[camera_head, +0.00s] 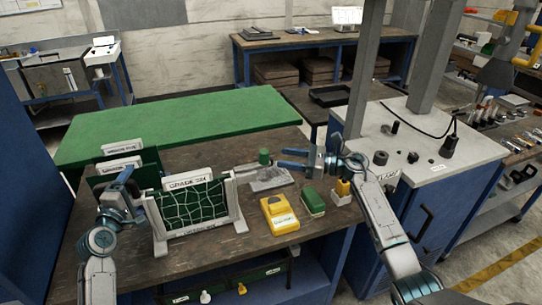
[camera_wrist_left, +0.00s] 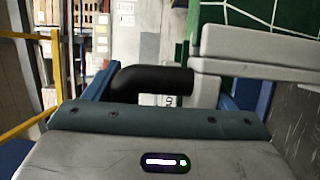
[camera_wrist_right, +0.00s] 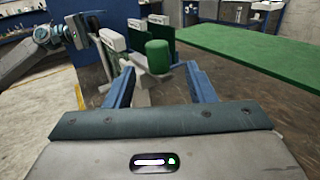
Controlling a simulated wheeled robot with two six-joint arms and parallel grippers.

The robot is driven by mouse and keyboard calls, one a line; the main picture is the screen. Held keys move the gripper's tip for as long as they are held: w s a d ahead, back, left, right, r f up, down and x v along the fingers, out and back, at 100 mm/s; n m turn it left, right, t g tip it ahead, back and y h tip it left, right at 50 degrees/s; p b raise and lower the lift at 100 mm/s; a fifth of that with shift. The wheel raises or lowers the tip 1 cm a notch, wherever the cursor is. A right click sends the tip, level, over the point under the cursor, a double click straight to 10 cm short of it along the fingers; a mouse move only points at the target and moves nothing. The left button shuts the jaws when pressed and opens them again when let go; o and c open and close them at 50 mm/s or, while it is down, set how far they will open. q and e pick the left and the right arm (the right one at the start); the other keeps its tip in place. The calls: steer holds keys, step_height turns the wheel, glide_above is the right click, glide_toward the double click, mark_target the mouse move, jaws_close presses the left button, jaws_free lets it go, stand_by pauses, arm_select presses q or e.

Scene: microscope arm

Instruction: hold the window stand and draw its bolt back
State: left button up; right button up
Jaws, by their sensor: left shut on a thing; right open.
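The window stand (camera_head: 240,205) has a pale frame, a green panel with white netting and a label along its top. It stands upright on the brown table. My left gripper (camera_head: 126,178) is at its left end, shut on a black curved handle (camera_wrist_left: 150,82). A green knob (camera_head: 264,157), seemingly the bolt's, is beside the stand's right post; its attachment is unclear. My right gripper (camera_head: 292,159) is open and empty, to the right of the knob and pointing at it. In the right wrist view the knob (camera_wrist_right: 158,56) shows beyond and between the fingers, apart from them.
A yellow box (camera_head: 279,214), a green box (camera_head: 313,202) and a small yellow item (camera_head: 342,187) stand right of the stand. A grey slab (camera_head: 270,180) lies near the knob. Dark green labelled panels (camera_head: 148,168) stand behind. The green table (camera_head: 180,125) is clear.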

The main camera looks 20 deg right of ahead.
arm_select(q)
steer(key=shift+r, duration=0.15)
arm_select(e)
steer(key=v, duration=0.2)
steer(key=shift+s+d, duration=0.2)
steer(key=shift+d, duration=0.1)
arm_select(q)
steer(key=o, duration=2)
steer(key=shift+o, duration=0.2)
steer(key=shift+s, duration=0.1)
